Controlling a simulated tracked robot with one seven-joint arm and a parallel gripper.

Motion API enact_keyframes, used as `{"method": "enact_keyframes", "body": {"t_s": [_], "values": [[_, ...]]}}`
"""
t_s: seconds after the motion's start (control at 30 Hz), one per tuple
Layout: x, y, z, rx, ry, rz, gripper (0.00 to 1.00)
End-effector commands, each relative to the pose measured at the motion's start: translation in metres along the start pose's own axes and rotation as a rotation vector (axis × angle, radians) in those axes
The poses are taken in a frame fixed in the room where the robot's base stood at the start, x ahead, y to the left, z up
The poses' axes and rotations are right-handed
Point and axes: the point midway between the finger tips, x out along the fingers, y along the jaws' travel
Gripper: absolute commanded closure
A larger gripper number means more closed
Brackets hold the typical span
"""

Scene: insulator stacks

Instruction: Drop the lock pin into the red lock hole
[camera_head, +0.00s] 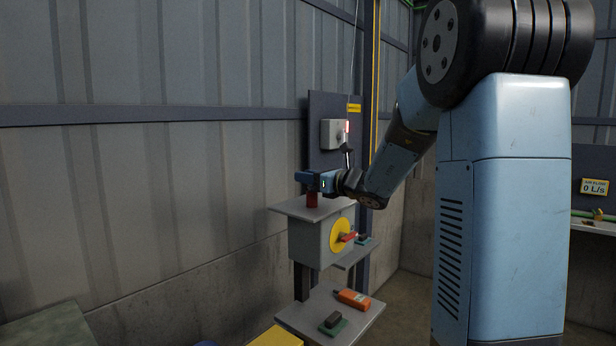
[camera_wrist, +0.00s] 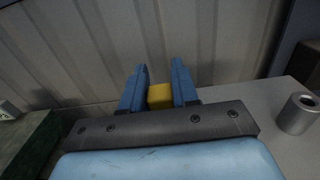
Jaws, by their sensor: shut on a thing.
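My gripper (camera_head: 308,181) is above the grey top plate (camera_head: 285,208) of the stand, in the head view. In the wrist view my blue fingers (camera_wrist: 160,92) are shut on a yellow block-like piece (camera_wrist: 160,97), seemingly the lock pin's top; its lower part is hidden. A short red cylinder (camera_head: 312,199) shows right under the gripper in the head view. I cannot tell whether it is the red lock hole or part of the held thing. A grey cylinder with a round opening (camera_wrist: 298,114) stands on the plate, right of the fingers in the wrist view.
A lower shelf holds an orange device (camera_head: 352,299) and a dark block (camera_head: 333,321). A wall box (camera_head: 333,133) with a red light is behind. The corrugated wall is close.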

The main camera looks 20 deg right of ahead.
Motion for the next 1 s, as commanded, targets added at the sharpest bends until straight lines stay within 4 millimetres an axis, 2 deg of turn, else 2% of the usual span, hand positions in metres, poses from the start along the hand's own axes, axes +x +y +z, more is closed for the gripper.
{"method": "enact_keyframes", "body": {"t_s": [0.4,0.43,0.5,0.7,1.0], "values": [[-0.0001,0.0,-0.0082,0.0,0.0,-0.001,1.0],[-0.0001,0.0,-0.0079,0.0,0.0,-0.001,0.68],[-0.0001,-0.0001,-0.0078,0.0,0.0,-0.001,0.61],[-0.0002,-0.0001,-0.0078,0.0,0.0,-0.001,0.42],[-0.0019,-0.0002,-0.0079,0.0,0.0,-0.001,0.41]]}}
